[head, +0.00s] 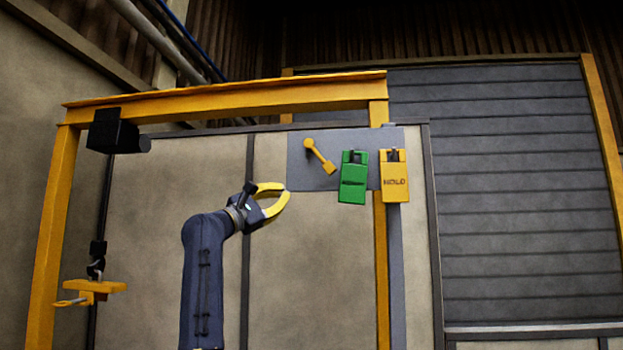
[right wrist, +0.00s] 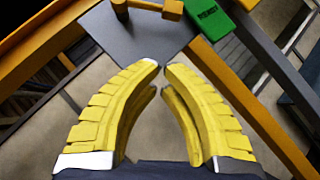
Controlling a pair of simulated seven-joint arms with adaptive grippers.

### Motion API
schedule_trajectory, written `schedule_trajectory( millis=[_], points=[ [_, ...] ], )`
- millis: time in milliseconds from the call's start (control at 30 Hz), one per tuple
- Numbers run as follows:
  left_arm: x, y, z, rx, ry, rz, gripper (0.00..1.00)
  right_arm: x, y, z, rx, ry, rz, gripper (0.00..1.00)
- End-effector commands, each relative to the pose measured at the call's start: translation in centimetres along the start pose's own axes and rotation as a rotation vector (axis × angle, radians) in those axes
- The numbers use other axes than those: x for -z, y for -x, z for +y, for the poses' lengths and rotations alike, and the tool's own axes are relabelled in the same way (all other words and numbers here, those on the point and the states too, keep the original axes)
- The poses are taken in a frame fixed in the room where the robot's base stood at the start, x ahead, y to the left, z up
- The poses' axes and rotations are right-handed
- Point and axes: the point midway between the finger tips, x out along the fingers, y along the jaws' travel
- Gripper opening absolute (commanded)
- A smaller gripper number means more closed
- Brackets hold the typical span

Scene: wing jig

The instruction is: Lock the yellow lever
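The yellow lever (head: 322,159) is on a grey panel (head: 303,177). Its round pivot end is at the upper left and its handle slants down to the right. Part of it shows at the top edge of the right wrist view (right wrist: 150,5). My right gripper (head: 287,191) is below and left of the lever, apart from it, near the panel's lower left edge. Its curved yellow fingers (right wrist: 161,66) nearly meet at the tips, with nothing between them. My left gripper is not in view.
A green block (head: 353,178) and a yellow block marked HOLD (head: 393,181) hang right of the lever. A black box (head: 113,133) and a hook with a yellow bar (head: 95,286) are at the left.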

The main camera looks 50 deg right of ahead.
Motion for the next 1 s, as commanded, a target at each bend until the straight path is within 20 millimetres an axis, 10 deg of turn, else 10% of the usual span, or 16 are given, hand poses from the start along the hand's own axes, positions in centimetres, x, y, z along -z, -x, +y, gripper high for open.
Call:
schedule_trajectory(
  millis=[267, 1000],
  points=[
    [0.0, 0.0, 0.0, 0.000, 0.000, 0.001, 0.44, 0.3, -0.9, -0.6, 0.024, -0.084, 0.009, 0.00],
    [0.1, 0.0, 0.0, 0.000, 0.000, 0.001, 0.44, -1.1, -11.6, -0.8, 0.022, -0.081, 0.009, 0.00]
  ],
)
